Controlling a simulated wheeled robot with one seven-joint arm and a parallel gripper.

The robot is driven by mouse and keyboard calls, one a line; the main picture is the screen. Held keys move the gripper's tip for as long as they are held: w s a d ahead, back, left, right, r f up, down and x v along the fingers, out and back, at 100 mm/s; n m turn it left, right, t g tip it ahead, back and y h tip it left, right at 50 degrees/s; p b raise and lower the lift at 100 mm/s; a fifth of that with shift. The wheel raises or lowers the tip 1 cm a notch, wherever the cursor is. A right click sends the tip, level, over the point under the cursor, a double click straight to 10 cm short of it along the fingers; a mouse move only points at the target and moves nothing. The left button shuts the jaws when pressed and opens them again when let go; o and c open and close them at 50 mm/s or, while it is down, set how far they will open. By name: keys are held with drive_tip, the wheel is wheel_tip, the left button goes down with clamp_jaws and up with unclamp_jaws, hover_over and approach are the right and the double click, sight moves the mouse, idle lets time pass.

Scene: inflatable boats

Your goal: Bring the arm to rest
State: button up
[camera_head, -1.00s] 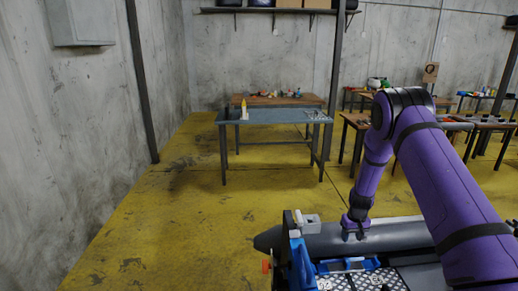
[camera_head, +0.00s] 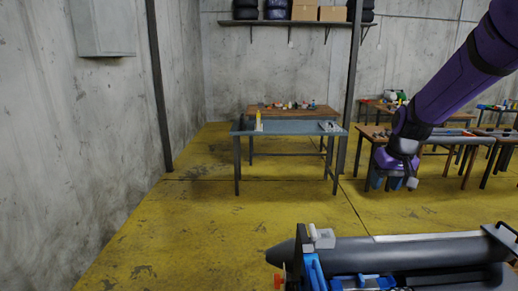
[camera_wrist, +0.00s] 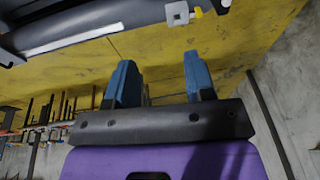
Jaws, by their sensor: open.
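My purple arm reaches in from the right in the head view. My gripper (camera_head: 393,183) hangs in the air at the right, above and behind the grey inflatable boat (camera_head: 420,252). In the wrist view its two blue fingers (camera_wrist: 160,82) stand well apart with nothing between them. The boat's grey tube (camera_wrist: 75,28) shows at the top left of the wrist view, apart from the fingers.
A grey-topped table (camera_head: 285,127) stands ahead with a yellow-tipped bottle (camera_head: 258,121) on it. A wooden table (camera_head: 290,108) is behind it. More tables stand at the right. A concrete wall (camera_head: 110,150) bounds the left. The yellow floor (camera_head: 220,215) between is open.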

drive_tip(key=s+a+r+t, duration=0.1)
drive_tip(key=s+r, duration=0.5)
drive_tip(key=s, duration=0.2)
drive_tip(key=s+a+r, duration=0.2)
drive_tip(key=s+r, duration=0.3)
drive_tip(key=s, duration=0.3)
drive_tip(key=s+r+t, duration=0.1)
drive_tip(key=s, duration=1.3)
drive_tip(key=shift+s+a+r+t+h, duration=0.15)
drive_tip(key=shift+s+t+h, duration=0.15)
drive_tip(key=shift+h, duration=0.1)
drive_tip(key=shift+c, duration=0.6)
